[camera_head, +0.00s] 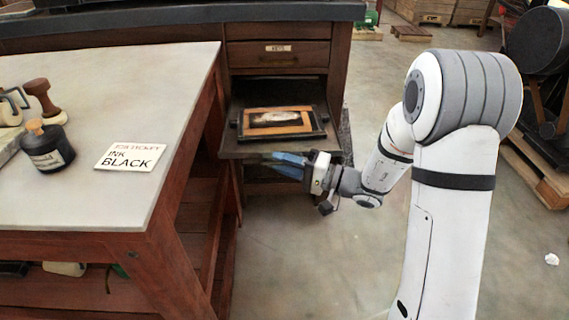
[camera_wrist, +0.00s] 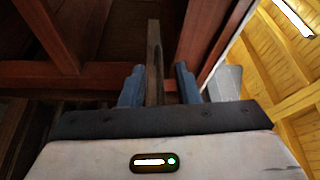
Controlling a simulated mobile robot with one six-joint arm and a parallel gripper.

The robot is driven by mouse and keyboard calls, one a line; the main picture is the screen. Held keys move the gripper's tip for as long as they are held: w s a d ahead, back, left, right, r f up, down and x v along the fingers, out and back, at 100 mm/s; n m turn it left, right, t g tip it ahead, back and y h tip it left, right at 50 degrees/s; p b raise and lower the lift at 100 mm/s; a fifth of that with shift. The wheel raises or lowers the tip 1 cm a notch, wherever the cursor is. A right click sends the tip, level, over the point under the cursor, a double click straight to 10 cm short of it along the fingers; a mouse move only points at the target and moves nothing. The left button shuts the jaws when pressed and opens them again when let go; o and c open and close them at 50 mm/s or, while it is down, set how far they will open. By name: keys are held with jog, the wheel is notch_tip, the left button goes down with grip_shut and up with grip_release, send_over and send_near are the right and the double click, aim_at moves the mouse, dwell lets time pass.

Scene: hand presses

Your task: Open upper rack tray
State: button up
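The upper rack tray (camera_head: 233,148) is a dark wooden shelf sticking out of the cabinet below its drawers in the head view. A wood-framed dark plate (camera_head: 280,123) lies on it. My gripper (camera_head: 280,161) is at the tray's front edge, with its blue fingers pointing left toward the rack. In the wrist view my gripper (camera_wrist: 159,84) is open, its two blue fingers on either side of a thin dark wooden edge (camera_wrist: 154,62). There is a gap to the right finger. Whether the left finger touches is unclear.
The cabinet drawer (camera_head: 278,54) above the tray is shut. The floor (camera_head: 300,270) in front is clear.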

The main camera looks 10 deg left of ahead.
jog(key=p+v, duration=0.2)
jog(key=v, duration=0.5)
jog(key=shift+d, duration=0.35)
jog(key=s+d+r+n+g+h+p, duration=0.1)
jog(key=s+r+g+h+p, duration=0.3)
jog(key=s+r+p, duration=0.55)
jog(key=s+d+r+n+g+h+p, duration=0.1)
jog(key=s+r+g+h+p, duration=0.35)
jog(key=r+p, duration=0.7)
jog(key=s+d+r+t+h+p, duration=0.1)
jog(key=d+r+t+h+p, duration=0.1)
jog(key=r, duration=0.5)
jog(key=s+d+r+m+t+h+p, duration=0.1)
jog(key=s+d+r+t+h+p, duration=0.1)
jog(key=d+r+h+p, duration=0.2)
jog(key=s+d+r+t+h+p, duration=0.1)
jog(key=d+r+t+h+p, duration=0.2)
jog(key=d+r+p, duration=0.4)
notch_tip(320, 180, up, 3)
jog(key=h+p, duration=0.1)
jog(key=p, duration=0.2)
jog(key=shift+s+f, duration=0.2)
jog(key=shift+s, duration=0.1)
